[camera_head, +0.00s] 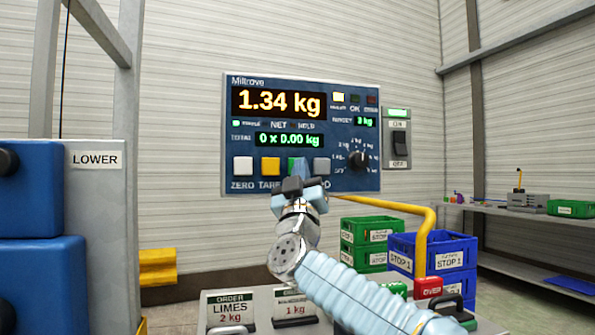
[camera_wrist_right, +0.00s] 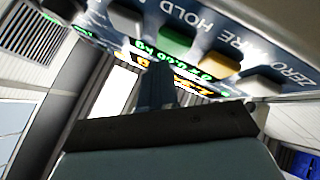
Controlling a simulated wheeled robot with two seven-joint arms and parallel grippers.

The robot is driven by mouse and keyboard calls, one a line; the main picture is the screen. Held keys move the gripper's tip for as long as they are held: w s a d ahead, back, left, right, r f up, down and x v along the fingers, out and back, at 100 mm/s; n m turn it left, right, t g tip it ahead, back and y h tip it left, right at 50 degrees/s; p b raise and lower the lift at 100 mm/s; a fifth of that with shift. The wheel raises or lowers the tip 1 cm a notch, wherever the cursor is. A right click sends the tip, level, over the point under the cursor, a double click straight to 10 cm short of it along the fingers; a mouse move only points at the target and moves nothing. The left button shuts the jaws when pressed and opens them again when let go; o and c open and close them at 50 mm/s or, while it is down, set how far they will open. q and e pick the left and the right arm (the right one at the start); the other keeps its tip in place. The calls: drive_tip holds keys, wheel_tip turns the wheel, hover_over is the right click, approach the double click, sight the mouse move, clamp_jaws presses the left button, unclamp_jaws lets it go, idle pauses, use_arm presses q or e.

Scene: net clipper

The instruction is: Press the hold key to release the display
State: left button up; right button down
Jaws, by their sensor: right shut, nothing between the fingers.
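The blue weighing panel (camera_head: 300,100) on the wall reads 1.34 kg on its upper display (camera_head: 278,103) and 0 x 0.00 kg below. Its key row holds a whitish ZERO key (camera_head: 243,166), a yellow TARE key (camera_head: 270,166), a green key (camera_head: 292,163) and a grey key (camera_head: 321,166). In the right wrist view, the HOLD label stands beside the green key (camera_wrist_right: 174,42). My right gripper (camera_head: 303,167) is shut and empty, its fingertips (camera_wrist_right: 157,72) in front of the green key and partly covering it. I cannot tell whether they touch. My left gripper is out of view.
A rotary knob (camera_head: 358,159) and an on/off switch (camera_head: 396,137) are right of the keys. Below are a yellow pipe (camera_head: 424,225), green crates (camera_head: 366,229) and blue crates (camera_head: 446,252). A grey LOWER panel (camera_head: 96,220) stands left.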

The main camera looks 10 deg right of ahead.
drive_tip(key=shift+s, duration=0.15)
drive_tip(key=shift+s+d+b, duration=0.1)
drive_tip(key=shift+s+b, duration=1.1)
drive_tip(key=shift+s, duration=1.25)
